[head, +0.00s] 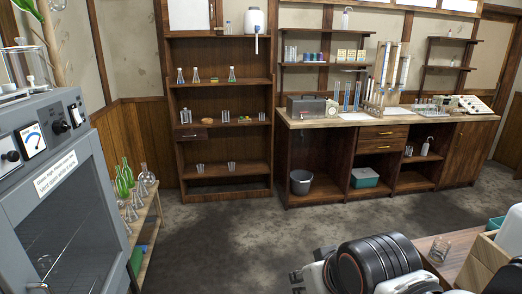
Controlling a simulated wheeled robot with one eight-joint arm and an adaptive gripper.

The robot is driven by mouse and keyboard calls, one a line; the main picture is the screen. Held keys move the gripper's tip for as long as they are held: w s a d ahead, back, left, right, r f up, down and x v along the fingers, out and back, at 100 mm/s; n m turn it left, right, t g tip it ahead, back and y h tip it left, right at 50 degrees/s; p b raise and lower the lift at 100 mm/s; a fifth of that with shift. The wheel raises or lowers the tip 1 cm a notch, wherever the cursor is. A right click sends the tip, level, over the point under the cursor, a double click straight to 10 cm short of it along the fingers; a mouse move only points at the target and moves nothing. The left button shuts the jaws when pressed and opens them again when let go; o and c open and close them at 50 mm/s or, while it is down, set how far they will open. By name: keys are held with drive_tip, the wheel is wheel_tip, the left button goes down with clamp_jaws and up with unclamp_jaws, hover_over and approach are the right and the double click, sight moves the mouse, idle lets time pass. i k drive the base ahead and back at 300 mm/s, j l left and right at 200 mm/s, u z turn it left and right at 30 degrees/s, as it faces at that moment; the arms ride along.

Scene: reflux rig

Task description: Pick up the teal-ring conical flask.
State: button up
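Three small conical flasks stand upright on an upper shelf of the tall wooden bookcase across the room. The right one (231,74) has a greenish tint that may be a teal ring; it is too small to be sure. The two others, a left flask (180,76) and a middle flask (196,76), stand apart from it. More glass flasks (130,212), some with green, crowd a low wooden rack at the left; their ring colours cannot be told. Parts of my arm show at the bottom edge, but my gripper's fingertips do not show.
A grey oven (62,200) fills the left foreground. A wooden bench (400,122) with glassware runs along the back right, with a grey bucket (301,182) beneath. A wooden surface with a glass beaker (439,249) is at the lower right. The middle floor (240,225) is clear.

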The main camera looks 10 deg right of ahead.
sight(435, 112)
drive_tip(key=i+z, duration=0.15)
drive_tip(key=i, duration=0.9)
drive_tip(key=i+j+z, duration=0.2)
drive_tip(key=i, duration=0.8)
drive_tip(key=i+l+z, duration=0.2)
drive_tip(key=i+z, duration=0.25)
drive_tip(key=i+l+z, duration=0.1)
drive_tip(key=i+z, duration=0.25)
drive_tip(key=z, duration=0.15)
drive_tip(key=i+j+z, duration=0.1)
drive_tip(key=i+z, duration=0.35)
drive_tip(key=i+j+z, duration=0.25)
drive_tip(key=i+z, duration=0.25)
drive_tip(key=i+l+z, duration=0.25)
drive_tip(key=i+z, duration=0.2)
drive_tip(key=i, duration=0.45)
drive_tip(key=i+z, duration=0.5)
drive_tip(key=i, duration=0.45)
